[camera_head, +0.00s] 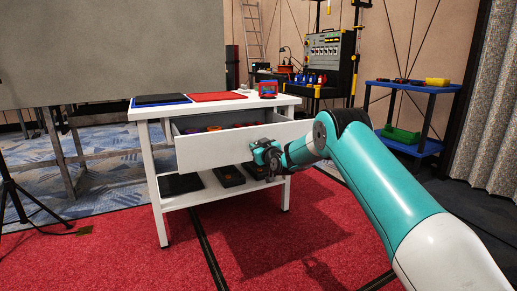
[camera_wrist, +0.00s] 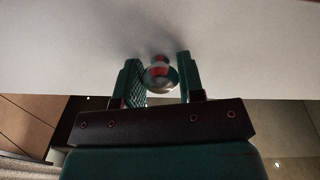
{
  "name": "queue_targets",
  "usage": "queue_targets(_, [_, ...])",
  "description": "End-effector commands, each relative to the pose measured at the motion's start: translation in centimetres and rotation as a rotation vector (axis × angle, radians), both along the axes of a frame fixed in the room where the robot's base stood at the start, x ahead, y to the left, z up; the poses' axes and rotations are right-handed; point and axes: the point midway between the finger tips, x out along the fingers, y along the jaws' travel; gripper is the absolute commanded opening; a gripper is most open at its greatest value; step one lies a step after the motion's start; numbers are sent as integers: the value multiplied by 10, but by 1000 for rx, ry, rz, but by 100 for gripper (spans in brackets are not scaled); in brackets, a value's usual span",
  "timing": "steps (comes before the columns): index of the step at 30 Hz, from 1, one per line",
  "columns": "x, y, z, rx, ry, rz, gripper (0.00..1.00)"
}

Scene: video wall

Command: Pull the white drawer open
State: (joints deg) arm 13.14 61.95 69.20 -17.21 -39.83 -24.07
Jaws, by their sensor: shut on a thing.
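The white drawer (camera_head: 215,150) sits under the top of a white table (camera_head: 290,101) and is pulled partway out, its front standing ahead of the table frame. Several round dark and reddish items show inside it. My gripper (camera_head: 266,156) is at the right part of the drawer front. In the wrist view my gripper (camera_wrist: 158,77) has its two green fingers on either side of a shiny round knob (camera_wrist: 159,76) on the white drawer front (camera_wrist: 60,40). In the head view the knob is hidden behind my gripper.
Black (camera_head: 160,99) and red (camera_head: 217,96) flat items lie on the tabletop. Dark trays (camera_head: 228,176) rest on the lower shelf. A blue shelf cart (camera_head: 412,86) stands at the right, a tripod (camera_head: 10,185) at the left. Red carpet in front is clear.

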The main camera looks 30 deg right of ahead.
Motion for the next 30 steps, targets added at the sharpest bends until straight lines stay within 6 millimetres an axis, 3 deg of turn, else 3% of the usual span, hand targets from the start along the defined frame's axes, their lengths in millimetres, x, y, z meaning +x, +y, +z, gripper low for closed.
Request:
queue_targets(13, [0, 0, 1, -1, 0, 0, 0])
queue_targets(14, [0, 0, 1, -1, 0, 0, 42])
queue_targets(16, [0, 0, 1, -1, 0, 0, 59])
queue_targets(26, [-1, 0, 1, 0, 0, 0, 61])
queue_targets(30, [-11, 0, 1, 1, 1, 2, 61])
